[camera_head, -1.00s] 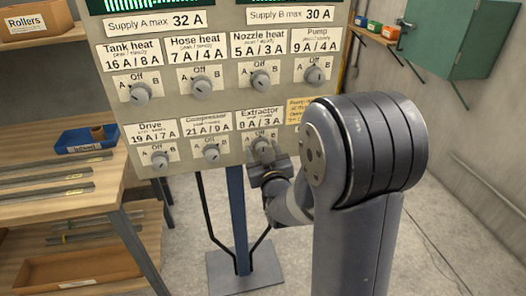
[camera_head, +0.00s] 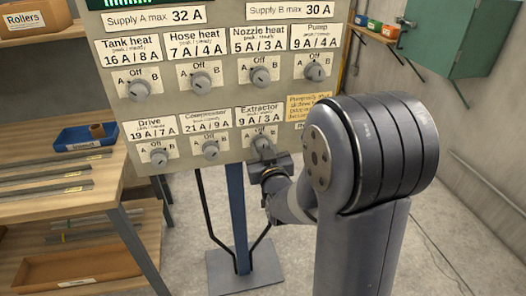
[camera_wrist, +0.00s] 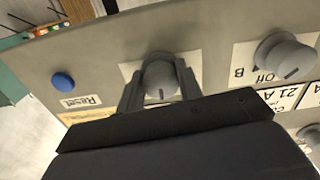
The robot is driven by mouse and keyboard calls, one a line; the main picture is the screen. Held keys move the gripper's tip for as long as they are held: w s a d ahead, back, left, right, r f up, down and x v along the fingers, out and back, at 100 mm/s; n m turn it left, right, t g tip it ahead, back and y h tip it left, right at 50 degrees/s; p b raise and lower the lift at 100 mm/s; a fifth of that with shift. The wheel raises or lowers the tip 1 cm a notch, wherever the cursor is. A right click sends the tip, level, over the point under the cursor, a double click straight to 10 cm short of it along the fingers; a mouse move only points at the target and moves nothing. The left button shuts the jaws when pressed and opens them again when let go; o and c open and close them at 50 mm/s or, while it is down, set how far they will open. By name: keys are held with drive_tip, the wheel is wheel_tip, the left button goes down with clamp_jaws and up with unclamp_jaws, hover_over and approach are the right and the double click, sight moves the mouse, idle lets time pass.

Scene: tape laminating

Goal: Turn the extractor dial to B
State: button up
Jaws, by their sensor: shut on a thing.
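The Extractor dial (camera_head: 262,142) is a round grey knob at the lower right of the beige control panel (camera_head: 228,115). Its Off label shows above it and the A label at its left. In the wrist view the dial (camera_wrist: 160,76) sits between the two fingers of my gripper (camera_wrist: 160,84), which is shut on it. A dark line marks the knob's face there, but its labels are mostly hidden by the fingers, so I cannot tell its setting. In the head view my gripper (camera_head: 264,156) reaches the dial from below right.
The Compressor dial (camera_head: 210,150) is left of the Extractor dial, and the Pump dial (camera_head: 315,71) is above right. A blue Reset button (camera_wrist: 63,82) is on the other side in the wrist view. A wooden bench (camera_head: 45,205) stands at left.

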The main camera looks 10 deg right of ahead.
drive_tip(key=m+b, duration=0.4)
drive_tip(key=b, duration=0.1)
drive_tip(key=shift+f+m+b, duration=0.1)
drive_tip(key=shift+m+b, duration=0.2)
drive_tip(key=shift+b, duration=0.1)
drive_tip(key=m+b, duration=0.3)
drive_tip(key=shift+a+r+m, duration=0.1)
drive_tip(key=shift+r+m, duration=0.15)
drive_tip(key=shift+m, duration=0.05)
drive_tip(key=shift+r+b, duration=0.1)
drive_tip(key=shift+b, duration=0.2)
drive_tip(key=o, duration=1)
drive_tip(key=shift+w, duration=0.15)
drive_tip(key=s, duration=1.1)
drive_tip(key=shift+w, duration=0.15)
